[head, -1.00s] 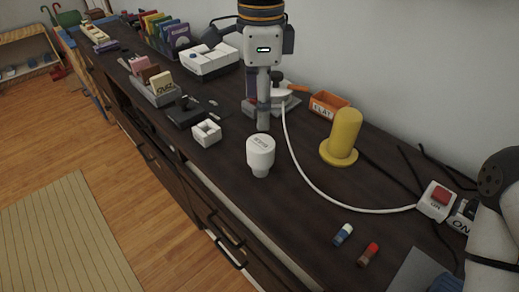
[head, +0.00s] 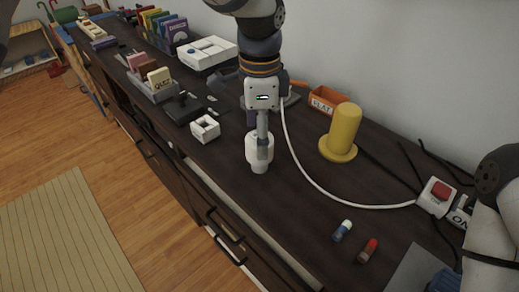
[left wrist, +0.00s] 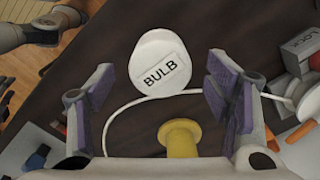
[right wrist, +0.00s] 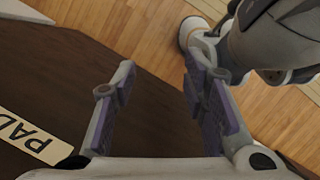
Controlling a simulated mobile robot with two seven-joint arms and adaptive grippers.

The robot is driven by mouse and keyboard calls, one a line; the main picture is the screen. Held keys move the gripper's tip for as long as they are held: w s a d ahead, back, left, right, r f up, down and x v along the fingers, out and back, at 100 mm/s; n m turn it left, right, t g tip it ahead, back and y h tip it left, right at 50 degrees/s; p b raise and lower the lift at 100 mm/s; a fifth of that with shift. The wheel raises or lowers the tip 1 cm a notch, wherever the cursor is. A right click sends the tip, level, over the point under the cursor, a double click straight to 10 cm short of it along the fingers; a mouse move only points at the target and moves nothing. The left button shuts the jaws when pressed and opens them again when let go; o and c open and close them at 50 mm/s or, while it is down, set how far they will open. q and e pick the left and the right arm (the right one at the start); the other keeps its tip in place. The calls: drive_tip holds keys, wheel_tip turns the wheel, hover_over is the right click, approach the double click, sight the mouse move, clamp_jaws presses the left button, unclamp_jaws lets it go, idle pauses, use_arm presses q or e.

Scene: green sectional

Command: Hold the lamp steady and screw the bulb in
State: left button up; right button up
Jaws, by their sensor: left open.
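The white bulb (head: 254,147) stands on the dark counter, partly hidden behind my left gripper (head: 263,140). In the left wrist view the bulb (left wrist: 158,62) shows its "BULB" label, just beyond and between the fingertips. My left gripper (left wrist: 160,82) is open, and I see no firm contact with the bulb. A white cord (head: 318,188) runs from a white, lamp-like part (left wrist: 303,97) to the switch box; that part is mostly hidden behind my left arm in the head view. My right gripper (right wrist: 160,75) is open and empty; only its arm shows in the head view.
A yellow brimmed cylinder (head: 343,133) stands right of the bulb. An orange "FLAT" bin (head: 326,101) is behind it. A small white block (head: 205,128) sits left. A red-buttoned switch box (head: 437,196) and two small tubes (head: 343,231) lie at right. The counter's front middle is clear.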

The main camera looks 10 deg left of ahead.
use_arm(q)
wheel_tip(320, 180, down, 4)
drive_tip(key=shift+r, duration=0.15)
drive_tip(key=c, duration=1.2)
drive_tip(key=shift+r, duration=0.1)
wheel_tip(320, 180, up, 10)
drive_tip(key=shift+f, duration=0.1)
